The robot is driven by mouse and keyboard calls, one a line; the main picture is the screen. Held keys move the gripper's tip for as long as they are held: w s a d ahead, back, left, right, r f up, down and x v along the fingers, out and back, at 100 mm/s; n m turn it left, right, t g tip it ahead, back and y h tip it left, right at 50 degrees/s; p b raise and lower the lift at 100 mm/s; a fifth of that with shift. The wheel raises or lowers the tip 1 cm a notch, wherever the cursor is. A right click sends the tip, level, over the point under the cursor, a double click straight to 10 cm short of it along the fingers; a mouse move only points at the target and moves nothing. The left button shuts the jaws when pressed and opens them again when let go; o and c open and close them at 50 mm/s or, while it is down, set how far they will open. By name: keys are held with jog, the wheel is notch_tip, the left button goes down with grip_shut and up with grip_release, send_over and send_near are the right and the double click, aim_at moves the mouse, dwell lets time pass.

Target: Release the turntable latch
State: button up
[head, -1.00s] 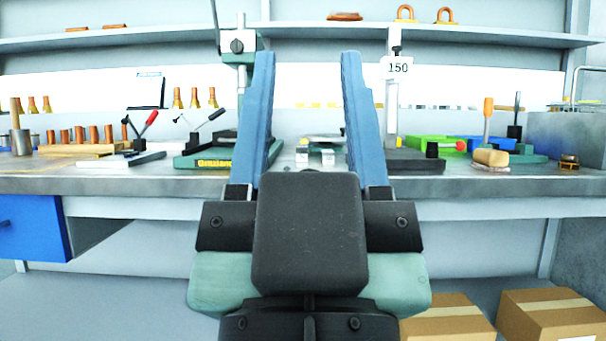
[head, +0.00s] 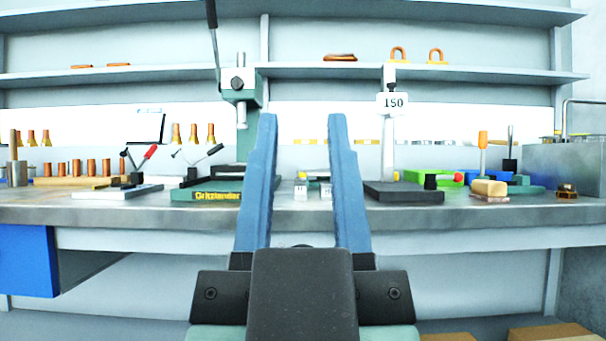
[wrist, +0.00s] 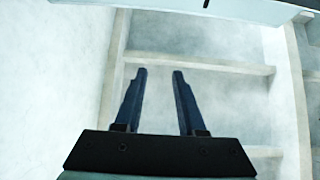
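I cannot pick out the turntable or its latch with certainty in either view. In the head view, small white blocks (head: 300,190) and a low flat item with a yellow edge lie on the bench, seen between my fingers and partly hidden by them. My gripper (head: 303,120) points toward the bench, with its two blue fingers apart and nothing between them. In the wrist view my gripper (wrist: 159,72) is also open and empty, over a pale floor and ledges. It touches nothing that I can see.
The grey bench (head: 450,212) crosses the view. A blue drawer box (head: 28,262) hangs at left.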

jog(key=shift+r+p, duration=0.3)
jog(key=shift+r, duration=0.05)
jog(key=shift+c, duration=1.2)
notch_tip(320, 180, up, 15)
jog(key=p, duration=1.5)
jog(key=shift+r, duration=0.15)
grip_shut()
